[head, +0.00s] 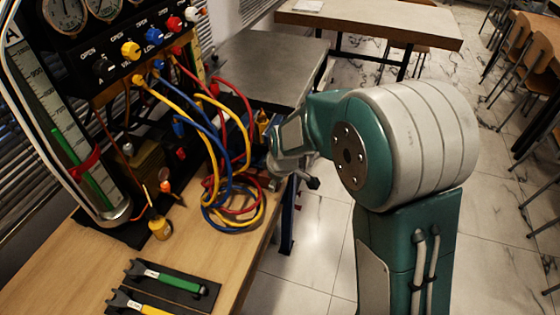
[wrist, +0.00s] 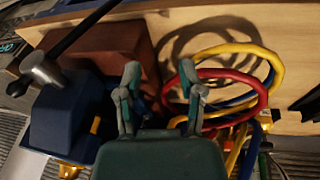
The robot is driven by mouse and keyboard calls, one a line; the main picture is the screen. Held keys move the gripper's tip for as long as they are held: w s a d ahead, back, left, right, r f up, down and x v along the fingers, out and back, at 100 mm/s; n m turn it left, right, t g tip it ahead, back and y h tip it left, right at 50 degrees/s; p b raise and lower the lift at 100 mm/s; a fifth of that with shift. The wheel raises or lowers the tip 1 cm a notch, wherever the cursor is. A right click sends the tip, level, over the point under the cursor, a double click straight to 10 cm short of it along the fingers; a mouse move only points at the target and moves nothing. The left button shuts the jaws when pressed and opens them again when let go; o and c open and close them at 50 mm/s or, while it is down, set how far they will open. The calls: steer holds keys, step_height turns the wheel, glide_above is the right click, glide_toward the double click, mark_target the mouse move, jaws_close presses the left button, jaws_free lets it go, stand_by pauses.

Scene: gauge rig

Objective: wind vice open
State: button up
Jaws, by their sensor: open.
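The vice shows in the wrist view as a blue block (wrist: 65,122) at the left, with a grey boss (wrist: 42,70) and a dark handle bar (wrist: 88,25) running up to the right. My gripper (wrist: 160,70) is open, its two fingers apart and nothing seen between them. It is to the right of the boss and bar, apart from the bar in the picture. In the head view my gripper (head: 276,150) is at the bench's right edge, partly hidden by my wrist. A dark handle knob (head: 313,183) shows just below it; most of the vice is hidden there.
Yellow, blue and red hoses (head: 225,190) loop beside my gripper; they also show in the wrist view (wrist: 235,75). The gauge panel (head: 110,60) stands at the left. Two tools (head: 170,281) lie on the wooden bench (head: 60,262).

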steer(key=v, duration=1)
steer(key=shift+r, duration=0.25)
steer(key=shift+s, duration=0.1)
steer(key=shift+c, duration=0.3)
